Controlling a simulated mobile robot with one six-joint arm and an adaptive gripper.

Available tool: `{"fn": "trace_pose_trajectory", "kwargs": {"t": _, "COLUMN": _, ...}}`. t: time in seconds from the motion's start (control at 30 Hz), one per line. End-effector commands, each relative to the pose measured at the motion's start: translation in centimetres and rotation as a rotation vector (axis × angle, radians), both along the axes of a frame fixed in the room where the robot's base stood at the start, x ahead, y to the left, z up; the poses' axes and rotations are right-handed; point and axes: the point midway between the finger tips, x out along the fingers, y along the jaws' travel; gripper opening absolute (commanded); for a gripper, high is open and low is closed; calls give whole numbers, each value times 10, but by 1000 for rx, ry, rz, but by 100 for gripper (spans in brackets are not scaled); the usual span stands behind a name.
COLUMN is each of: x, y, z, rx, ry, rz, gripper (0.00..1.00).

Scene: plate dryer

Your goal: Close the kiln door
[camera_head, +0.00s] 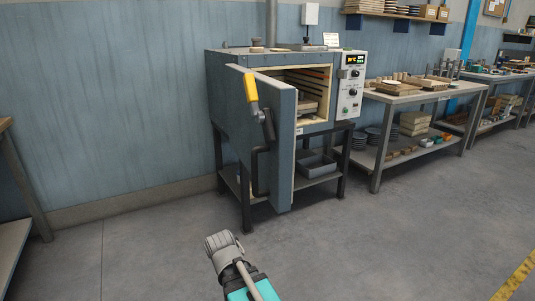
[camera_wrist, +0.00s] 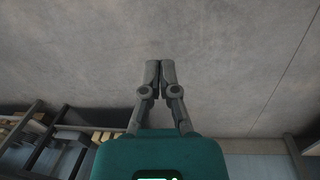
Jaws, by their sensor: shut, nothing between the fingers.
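The kiln (camera_head: 230,52) is a grey-blue box on a dark metal stand against the wall. Its door (camera_head: 279,155) stands open, swung out toward me, with the pale-lined chamber (camera_head: 303,88) showing to its right. The door carries a yellow-gripped lever (camera_head: 251,87) and a dark vertical handle (camera_head: 261,170). My arm shows low in the head view, in front of the kiln and apart from the door; the fingers are not clear there. In the wrist view my gripper (camera_wrist: 160,66) is shut and empty, against bare grey floor.
A control panel (camera_head: 352,85) is on the kiln's right side. A workbench (camera_head: 401,96) with trays and a lower shelf of plates stands to the right. Another table (camera_head: 15,190) is at the left edge. The floor (camera_head: 370,240) before the kiln is clear.

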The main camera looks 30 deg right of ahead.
Motion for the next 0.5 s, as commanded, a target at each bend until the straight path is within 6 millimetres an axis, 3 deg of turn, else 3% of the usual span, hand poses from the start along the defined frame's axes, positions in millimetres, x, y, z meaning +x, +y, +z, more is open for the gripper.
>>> {"fn": "trace_pose_trajectory", "kwargs": {"t": 0.27, "x": 36, "y": -33, "z": 62, "rx": -327, "ry": -48, "rz": -274, "gripper": 0}}
{"fn": "trace_pose_trajectory", "kwargs": {"t": 0.5, "x": 69, "y": -56, "z": 133, "rx": -654, "ry": -218, "rz": -550, "gripper": 0}}
